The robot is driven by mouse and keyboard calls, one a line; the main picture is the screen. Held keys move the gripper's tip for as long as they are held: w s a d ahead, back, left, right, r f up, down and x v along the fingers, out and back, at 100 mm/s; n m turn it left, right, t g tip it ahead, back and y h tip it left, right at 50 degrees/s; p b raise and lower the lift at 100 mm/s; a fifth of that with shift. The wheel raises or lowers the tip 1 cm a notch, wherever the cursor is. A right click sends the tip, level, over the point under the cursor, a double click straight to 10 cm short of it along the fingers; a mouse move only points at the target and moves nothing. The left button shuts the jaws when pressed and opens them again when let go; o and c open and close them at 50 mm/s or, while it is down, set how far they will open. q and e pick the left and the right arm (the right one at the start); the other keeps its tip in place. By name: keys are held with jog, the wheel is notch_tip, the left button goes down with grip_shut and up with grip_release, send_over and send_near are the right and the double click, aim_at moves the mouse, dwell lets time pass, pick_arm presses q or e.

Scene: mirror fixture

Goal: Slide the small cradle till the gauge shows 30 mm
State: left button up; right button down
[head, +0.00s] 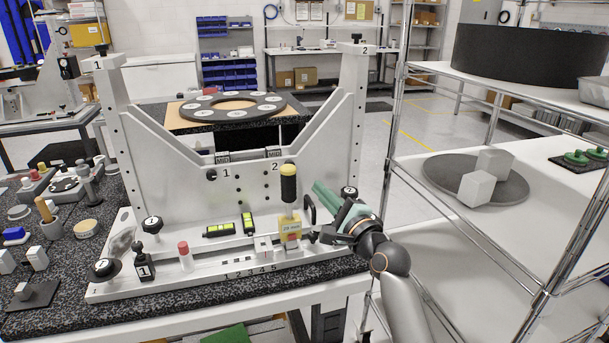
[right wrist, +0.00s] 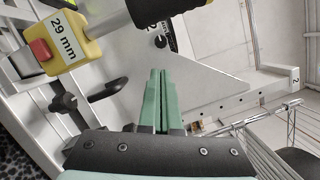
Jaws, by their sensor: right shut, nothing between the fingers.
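The yellow gauge box (head: 290,229) with a red button sits on the front rail of the fixture. In the right wrist view the gauge (right wrist: 62,45) reads 29 mm. A black post with a yellow cap (head: 288,184) rises just behind the gauge. A small pale block (head: 263,246) sits on the rail left of the gauge; I cannot tell for sure which part is the small cradle. My right gripper (head: 318,187) is shut and empty, right of the post and apart from it; its green fingers also show in the right wrist view (right wrist: 161,75). My left gripper is out of view.
The grey fixture frame (head: 190,185) stands behind the rail. A black loop handle (right wrist: 106,91) and dark knob (right wrist: 66,102) are near the gauge. A red-capped pin (head: 185,256) stands farther left. A wire shelf rack (head: 480,240) is close on the right.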

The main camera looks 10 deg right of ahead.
jog(key=x, duration=0.7)
jog(key=shift+w, duration=0.1)
jog(key=shift+a+r+p, duration=0.2)
jog(key=shift+a+p, duration=0.25)
jog(key=shift+p, duration=0.05)
dwell(0.4)
